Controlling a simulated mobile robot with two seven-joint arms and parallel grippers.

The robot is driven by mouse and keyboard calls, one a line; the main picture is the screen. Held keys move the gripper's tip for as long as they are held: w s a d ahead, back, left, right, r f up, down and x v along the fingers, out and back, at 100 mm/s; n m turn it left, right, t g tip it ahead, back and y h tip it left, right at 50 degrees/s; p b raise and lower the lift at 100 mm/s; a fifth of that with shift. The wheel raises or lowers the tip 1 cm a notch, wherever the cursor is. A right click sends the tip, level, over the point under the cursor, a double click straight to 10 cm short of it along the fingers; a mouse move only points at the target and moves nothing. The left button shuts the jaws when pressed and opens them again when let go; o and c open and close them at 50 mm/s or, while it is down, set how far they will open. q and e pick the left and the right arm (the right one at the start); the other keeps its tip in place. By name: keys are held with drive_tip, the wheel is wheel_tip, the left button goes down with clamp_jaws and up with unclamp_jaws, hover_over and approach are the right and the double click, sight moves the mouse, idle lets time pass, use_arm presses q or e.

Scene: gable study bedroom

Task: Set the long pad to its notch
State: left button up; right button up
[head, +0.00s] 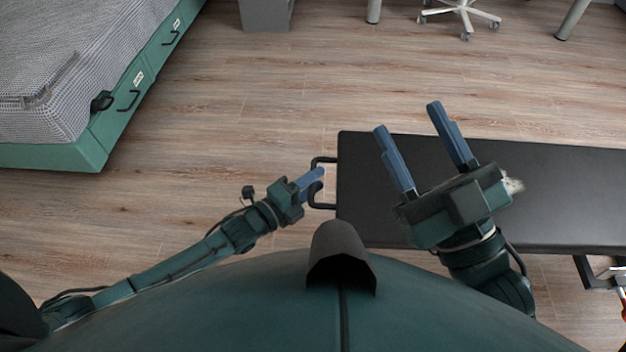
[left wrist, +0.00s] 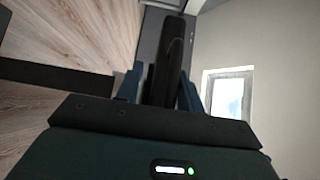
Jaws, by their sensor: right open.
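The long pad (head: 560,190) is a black, flat bench top lying lengthwise at the right of the head view, running off the right edge. A black loop handle (head: 323,159) sticks out from its left end. My left gripper (head: 316,181) is at this handle, its blue fingers on either side of the bar. In the left wrist view the dark handle bar (left wrist: 172,65) fills most of the gap between the fingers. My right gripper (head: 408,119) is open and empty above the pad's left part and hides some of it. I cannot make out the notch.
A bed (head: 50,90) with green drawers stands at the upper left. A grey box (head: 266,14) and a white chair base (head: 462,8) are at the far edge. A metal frame part (head: 605,272) shows below the pad at right. The wooden floor between is clear.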

use_arm(q)
drive_tip(key=shift+s+a+f, duration=0.1)
drive_tip(key=shift+f, duration=0.05)
drive_tip(key=p+v, duration=0.4)
drive_tip(key=v, duration=0.9)
use_arm(e)
drive_tip(key=f+m+h, duration=0.1)
drive_tip(key=f, duration=0.1)
drive_tip(key=s+f+m+g+h, duration=0.1)
drive_tip(key=h, duration=0.1)
drive_tip(key=shift+s+a+f+m+g, duration=0.1)
drive_tip(key=shift+a+f+m+g, duration=0.05)
drive_tip(key=shift+f+m+g, duration=0.2)
